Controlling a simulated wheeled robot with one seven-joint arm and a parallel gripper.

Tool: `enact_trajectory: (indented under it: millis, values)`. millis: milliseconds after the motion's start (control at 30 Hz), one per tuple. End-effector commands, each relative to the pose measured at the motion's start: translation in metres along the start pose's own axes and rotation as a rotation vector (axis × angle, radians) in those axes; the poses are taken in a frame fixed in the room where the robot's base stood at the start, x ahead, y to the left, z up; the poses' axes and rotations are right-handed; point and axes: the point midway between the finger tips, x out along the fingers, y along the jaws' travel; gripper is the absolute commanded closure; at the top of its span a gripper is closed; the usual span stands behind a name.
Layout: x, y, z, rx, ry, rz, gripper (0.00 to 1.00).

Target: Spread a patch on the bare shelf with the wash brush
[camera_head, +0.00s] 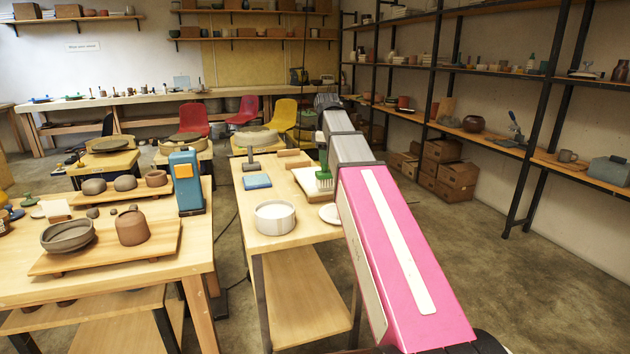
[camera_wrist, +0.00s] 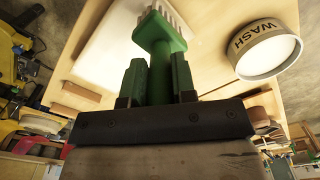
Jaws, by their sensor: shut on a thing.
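The wash brush, with a green handle and pale bristles, is in my gripper (camera_head: 322,150). It shows in the head view (camera_head: 325,174) and in the wrist view (camera_wrist: 165,30). In the wrist view my gripper (camera_wrist: 158,78) is shut on its handle. The bare shelf, a flat white slab, lies under the brush in the wrist view (camera_wrist: 112,50) and partly behind it in the head view (camera_head: 305,180). I cannot tell whether the bristles touch it. No patch shows on its visible part. The white bowl marked WASH (camera_wrist: 268,52) stands beside the slab, also in the head view (camera_head: 275,217).
A blue block (camera_head: 257,182) and a hammer-like tool (camera_head: 251,158) lie left of the slab. A small white disc (camera_head: 330,213) lies right of the bowl. A blue-grey device (camera_head: 186,182) and clay pots stand on the left table. My arm hides the table's right side.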

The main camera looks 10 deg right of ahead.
Motion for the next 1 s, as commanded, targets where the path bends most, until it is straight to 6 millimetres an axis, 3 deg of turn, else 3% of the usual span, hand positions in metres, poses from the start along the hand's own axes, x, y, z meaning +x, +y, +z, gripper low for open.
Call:
enact_trajectory:
  millis: [200, 1000]
  values:
    - [0.012, 0.000, 0.000, 0.000, 0.000, 0.000, 1.00]
    - [0.016, 0.000, 0.000, 0.000, 0.000, 0.000, 1.00]
